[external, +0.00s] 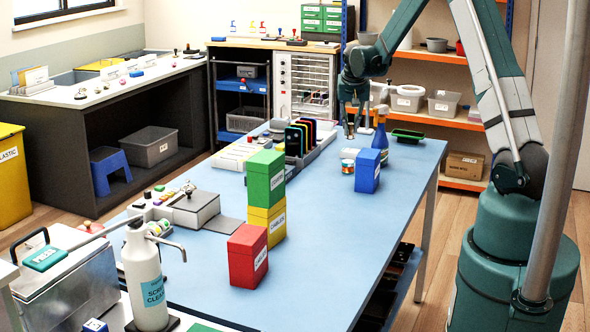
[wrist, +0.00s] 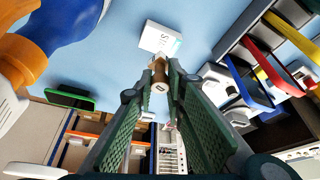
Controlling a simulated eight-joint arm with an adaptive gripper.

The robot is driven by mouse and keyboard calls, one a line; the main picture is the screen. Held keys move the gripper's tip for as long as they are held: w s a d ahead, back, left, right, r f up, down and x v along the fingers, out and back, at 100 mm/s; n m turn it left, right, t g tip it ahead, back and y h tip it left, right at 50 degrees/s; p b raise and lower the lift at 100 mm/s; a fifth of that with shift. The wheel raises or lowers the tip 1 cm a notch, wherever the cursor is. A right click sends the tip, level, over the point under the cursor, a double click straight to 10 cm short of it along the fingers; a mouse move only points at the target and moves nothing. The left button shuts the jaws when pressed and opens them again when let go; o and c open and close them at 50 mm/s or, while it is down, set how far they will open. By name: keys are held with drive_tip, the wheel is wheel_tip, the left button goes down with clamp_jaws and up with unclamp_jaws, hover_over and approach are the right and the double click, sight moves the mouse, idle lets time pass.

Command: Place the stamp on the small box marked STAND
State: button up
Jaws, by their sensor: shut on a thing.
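My gripper (external: 351,132) is low over the far part of the blue table, between the spray bottle and the phone rack. In the wrist view its green fingers (wrist: 157,84) are shut on the stamp (wrist: 159,70), a small tan, wood-coloured piece with a marked end. The stamp overlaps the box's lower edge in this view. I cannot tell whether they touch. The stamp is too small to make out in the external view.
A blue spray bottle (external: 380,127) with an orange part stands close beside the gripper. The phone rack (external: 300,140) is on the other side. The table's front right is clear.

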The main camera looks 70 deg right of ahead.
sight(351, 132)
drive_tip(key=shift+f, duration=0.2)
drive_tip(key=shift+f, duration=1.9)
drive_tip(key=shift+f+b, duration=0.1)
drive_tip(key=shift+b, duration=0.2)
drive_tip(key=o, duration=0.8)
drive_tip(key=shift+c, duration=0.2)
drive_tip(key=p+v, duration=0.1)
drive_tip(key=v, duration=1.1)
drive_tip(key=shift+a, duration=0.15)
